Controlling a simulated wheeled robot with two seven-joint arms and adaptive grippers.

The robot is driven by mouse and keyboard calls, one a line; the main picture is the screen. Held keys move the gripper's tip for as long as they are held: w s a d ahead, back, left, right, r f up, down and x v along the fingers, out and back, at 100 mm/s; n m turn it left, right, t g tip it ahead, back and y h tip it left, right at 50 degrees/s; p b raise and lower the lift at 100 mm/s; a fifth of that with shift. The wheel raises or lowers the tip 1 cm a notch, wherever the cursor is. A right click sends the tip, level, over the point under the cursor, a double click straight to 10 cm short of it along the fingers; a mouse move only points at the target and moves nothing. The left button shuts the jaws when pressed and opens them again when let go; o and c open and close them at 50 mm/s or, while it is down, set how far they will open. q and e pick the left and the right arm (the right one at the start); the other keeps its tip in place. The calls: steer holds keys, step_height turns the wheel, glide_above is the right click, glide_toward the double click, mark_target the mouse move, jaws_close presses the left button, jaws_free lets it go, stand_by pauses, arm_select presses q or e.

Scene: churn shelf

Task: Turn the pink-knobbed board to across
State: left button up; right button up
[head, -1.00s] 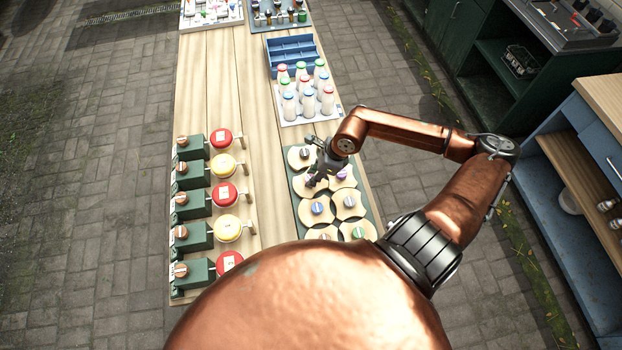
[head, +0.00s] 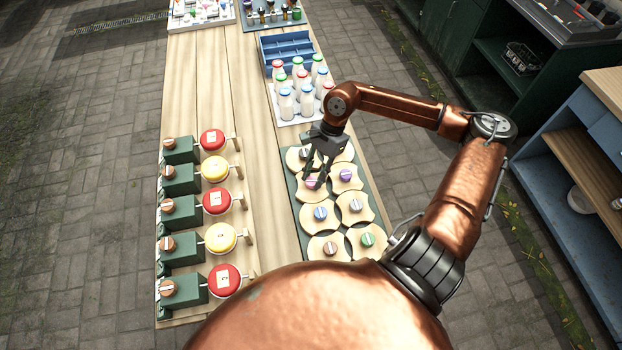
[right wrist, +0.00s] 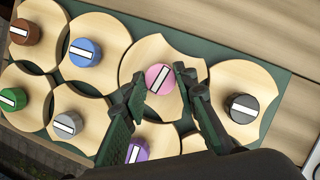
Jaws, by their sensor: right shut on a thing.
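The pink knob (right wrist: 159,78) sits on a pale wooden board (right wrist: 158,52) with curved, cut-in sides; a white bar on the knob runs slantwise, lower left to upper right, in the right wrist view. My right gripper (right wrist: 161,80) has one finger on each side of the knob and is shut on it. In the head view the right gripper (head: 313,183) reaches down onto this board and partly hides the knob. My left gripper is not in view.
Close around it are boards with black (right wrist: 243,109), blue (right wrist: 85,52), purple (right wrist: 138,151) and grey (right wrist: 67,124) knobs, on a green base (right wrist: 283,84). Milk bottles (head: 286,103) stand just behind. Green churn stands (head: 182,213) line the table's left side.

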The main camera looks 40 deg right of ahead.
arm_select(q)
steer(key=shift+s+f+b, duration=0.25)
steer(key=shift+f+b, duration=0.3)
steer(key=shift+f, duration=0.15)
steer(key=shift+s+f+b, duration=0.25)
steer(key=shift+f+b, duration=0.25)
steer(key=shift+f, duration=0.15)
arm_select(e)
steer(key=shift+w+n+g, duration=0.1)
steer(key=shift+n+g, duration=0.3)
steer(key=shift+n, duration=0.8)
steer(key=o, duration=1.2)
steer(key=shift+c, duration=0.2)
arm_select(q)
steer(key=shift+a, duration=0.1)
arm_select(e)
steer(key=v, duration=1.2)
steer(key=shift+w+a, duration=0.1)
steer(key=shift+a, duration=0.05)
